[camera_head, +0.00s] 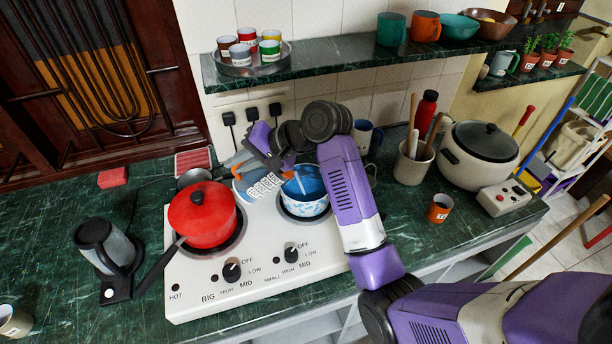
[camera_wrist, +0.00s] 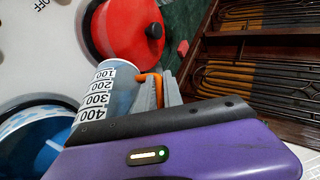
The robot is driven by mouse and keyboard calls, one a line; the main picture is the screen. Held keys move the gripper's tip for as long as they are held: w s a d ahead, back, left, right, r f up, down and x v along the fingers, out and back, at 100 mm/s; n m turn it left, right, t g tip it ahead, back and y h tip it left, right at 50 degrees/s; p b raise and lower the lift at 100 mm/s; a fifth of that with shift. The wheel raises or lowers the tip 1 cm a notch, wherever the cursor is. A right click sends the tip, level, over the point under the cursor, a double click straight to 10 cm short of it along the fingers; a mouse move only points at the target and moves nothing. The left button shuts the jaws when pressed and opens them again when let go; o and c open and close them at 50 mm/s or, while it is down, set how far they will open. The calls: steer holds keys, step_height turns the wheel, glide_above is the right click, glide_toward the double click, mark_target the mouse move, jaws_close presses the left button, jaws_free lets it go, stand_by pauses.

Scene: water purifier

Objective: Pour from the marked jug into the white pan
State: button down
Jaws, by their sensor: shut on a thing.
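The marked jug (camera_head: 262,188), with printed numbers from 100 to 400, is tilted above the hob, its 400 end toward the pan. My gripper (camera_head: 258,168) is shut on it; the finger contact is partly hidden. In the wrist view the jug (camera_wrist: 98,92) shows beside the grey fingers (camera_wrist: 165,92) and an orange part. A white pan with a blue pattern and blue inside (camera_head: 304,200) sits on the right burner, just right of the jug. A pale streak crosses its opening; I cannot tell whether it is liquid. The pan also shows in the wrist view (camera_wrist: 25,140).
A red lidded pot (camera_head: 203,212) stands on the left burner, its dark handle pointing toward the front left. A utensil crock (camera_head: 411,165) and rice cooker (camera_head: 478,158) stand right. A shelf (camera_head: 330,66) hangs above.

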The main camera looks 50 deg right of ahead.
steer(key=shift+s+d+r+t+y+b, duration=0.2)
steer(key=shift+d+r+t+y+b, duration=0.15)
steer(key=shift+r+b, duration=0.4)
stand_by(1.1)
